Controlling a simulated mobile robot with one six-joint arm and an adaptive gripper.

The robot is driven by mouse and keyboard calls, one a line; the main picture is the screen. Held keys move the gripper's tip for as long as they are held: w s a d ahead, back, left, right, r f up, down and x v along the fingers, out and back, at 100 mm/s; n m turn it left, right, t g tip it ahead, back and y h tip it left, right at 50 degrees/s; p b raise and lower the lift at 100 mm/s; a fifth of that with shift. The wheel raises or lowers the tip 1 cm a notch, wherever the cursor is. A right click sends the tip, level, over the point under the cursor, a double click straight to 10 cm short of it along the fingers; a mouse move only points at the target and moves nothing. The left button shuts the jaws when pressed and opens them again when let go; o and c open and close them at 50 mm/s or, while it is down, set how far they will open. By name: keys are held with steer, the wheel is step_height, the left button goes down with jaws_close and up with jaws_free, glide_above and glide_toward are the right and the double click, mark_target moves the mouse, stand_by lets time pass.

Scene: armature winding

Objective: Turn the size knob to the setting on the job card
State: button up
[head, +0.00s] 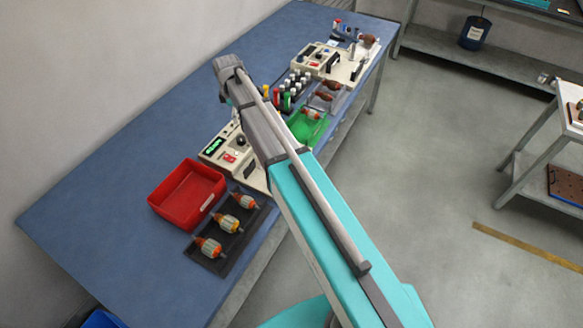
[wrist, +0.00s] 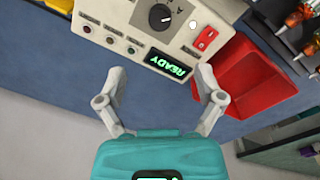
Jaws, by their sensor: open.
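The box also shows in the head view (head: 222,145), partly behind my arm. Its green display (wrist: 168,64) reads READY. My gripper (wrist: 160,82) is open and empty, its two fingers spread below the box in the picture, apart from the knob. I cannot make out a job card.
A red bin (head: 188,195) stands beside the box, with a dark tray (head: 215,265) of orange-wound armatures in front. A green tray (head: 308,128) and several bottles lie beyond my arm. The blue table (head: 110,215) is clear at its near left.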

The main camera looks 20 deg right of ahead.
steer(key=s+d+f+m+b, duration=0.2)
steer(key=s+d+m, duration=0.2)
steer(key=s, duration=0.4)
steer(key=s+d+f+m+b, duration=0.2)
steer(key=s+d+m, duration=0.2)
steer(key=s, duration=0.5)
steer(key=s+d+f+m+b, duration=0.1)
steer(key=s+d+m+b, duration=0.1)
steer(key=s+d+m, duration=0.2)
steer(key=shift+s+d+f+m+g, duration=0.2)
steer(key=shift+s+f+m+g, duration=0.15)
steer(key=shift+s+m, duration=1.7)
steer(key=shift+s+n, duration=0.3)
steer(key=shift+n, duration=0.05)
steer(key=shift+s+d, duration=0.1)
steer(key=shift+s, duration=0.2)
